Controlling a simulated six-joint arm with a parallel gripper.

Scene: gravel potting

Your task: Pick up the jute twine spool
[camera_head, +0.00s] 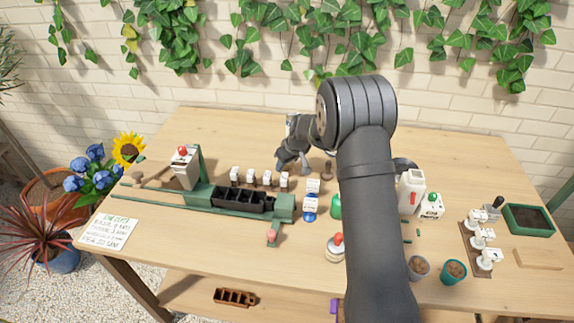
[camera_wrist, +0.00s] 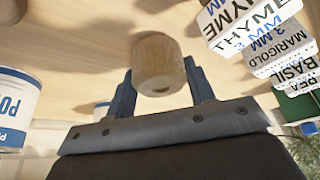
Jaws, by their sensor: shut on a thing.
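The jute twine spool (camera_wrist: 157,55) is a tan, rounded cylinder in the wrist view. It sits between the two blue-grey fingers of my gripper (camera_wrist: 159,70), which is shut on it. In the head view my gripper (camera_head: 290,160) is over the back middle of the table, behind the row of white labelled markers. There the spool cannot be made out, as the gripper and its wrist cover that spot. I cannot tell whether the spool touches the table or is clear of it.
White labelled markers (camera_head: 267,178) stand close in front, by a green rack with a black tray (camera_head: 243,200); they also show in the wrist view (camera_wrist: 284,50). A blue-and-white container (camera_wrist: 16,105) is at the wrist view's left. A white jug (camera_head: 411,190) stands right of my arm. The back left table is clear.

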